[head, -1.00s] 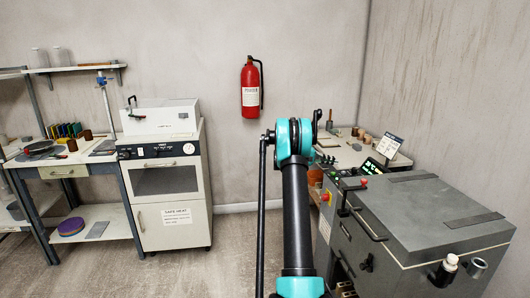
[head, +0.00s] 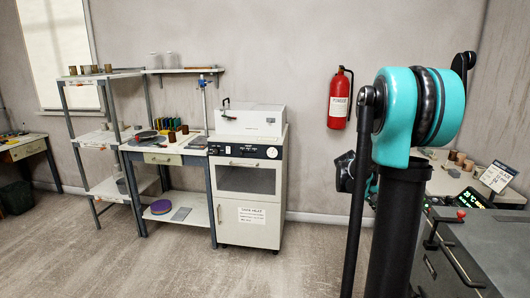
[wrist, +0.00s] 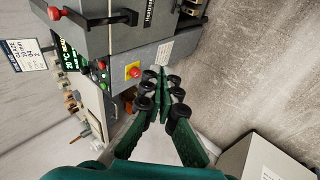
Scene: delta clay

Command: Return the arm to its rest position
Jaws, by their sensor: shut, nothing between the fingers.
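My gripper (wrist: 162,98) shows in the wrist view with its green fingers together, shut and empty. It hangs in free air in front of the grey machine (wrist: 185,30) with its red button on a yellow plate. In the head view my arm, with its teal joint and black link, rises up the right side. My gripper is hidden or not clearly seen there behind the arm.
The grey machine (head: 470,250) stands close at right. A white oven cabinet (head: 249,190) stands against the wall, with a workbench (head: 165,158) left of it. A red fire extinguisher (head: 340,100) hangs on the wall. The floor (head: 190,265) at front left is clear.

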